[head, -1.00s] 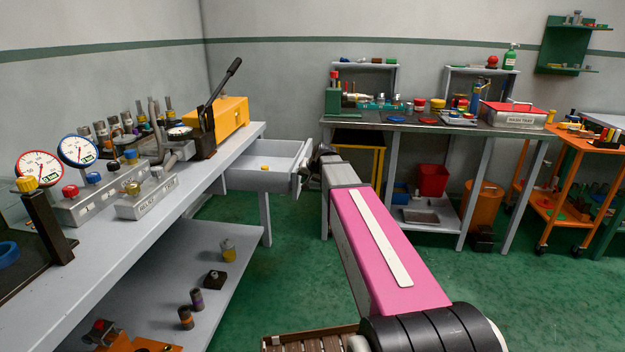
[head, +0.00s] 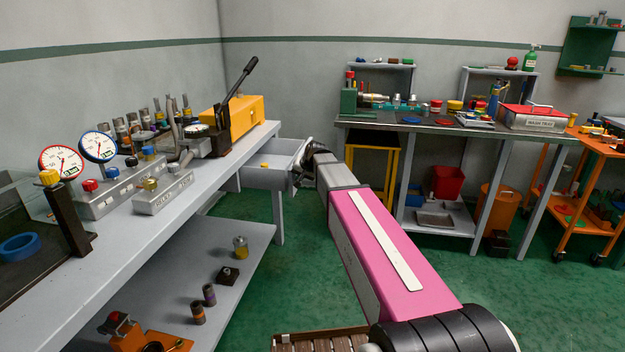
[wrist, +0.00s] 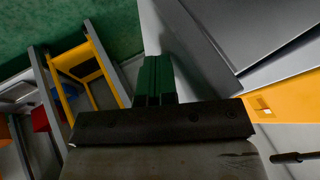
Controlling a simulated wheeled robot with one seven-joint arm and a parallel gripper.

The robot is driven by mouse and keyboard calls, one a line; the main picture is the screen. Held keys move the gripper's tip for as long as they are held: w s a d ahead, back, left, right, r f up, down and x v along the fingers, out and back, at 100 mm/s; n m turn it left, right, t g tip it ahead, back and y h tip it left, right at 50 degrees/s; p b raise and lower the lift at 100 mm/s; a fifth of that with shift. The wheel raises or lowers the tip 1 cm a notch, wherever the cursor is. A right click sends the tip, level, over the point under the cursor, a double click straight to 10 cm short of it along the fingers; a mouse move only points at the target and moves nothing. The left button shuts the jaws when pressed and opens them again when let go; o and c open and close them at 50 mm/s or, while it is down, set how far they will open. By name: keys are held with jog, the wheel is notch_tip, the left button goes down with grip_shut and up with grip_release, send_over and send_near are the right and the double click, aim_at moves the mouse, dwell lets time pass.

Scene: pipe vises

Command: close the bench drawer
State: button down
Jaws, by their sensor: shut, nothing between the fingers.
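The grey bench drawer (head: 262,178) sticks out from the right side of the long grey workbench (head: 190,178), partly open, with a small yellow item (head: 264,166) inside. My gripper (head: 298,176) is at the drawer's outer front panel, at its right end; it is small and partly hidden by my wrist, so contact is hard to tell. In the wrist view my shut, empty green fingers (wrist: 154,65) are beside a light grey panel (wrist: 180,40), which appears to be the drawer front.
Gauges, a grey labelled box (head: 163,193) and an orange machine with a black lever (head: 245,115) stand on the workbench. A yellow stool (head: 375,142) and a second table (head: 445,129) are behind my arm.

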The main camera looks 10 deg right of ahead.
aim_at(261, 170)
jog(key=w+a, duration=0.1)
jog(key=a, duration=0.4)
jog(key=w+a, duration=0.2)
jog(key=a, duration=0.3)
jog(key=w+a, duration=0.2)
jog(key=a, duration=0.4)
jog(key=shift+w+a, duration=0.1)
jog(key=shift+w, duration=0.05)
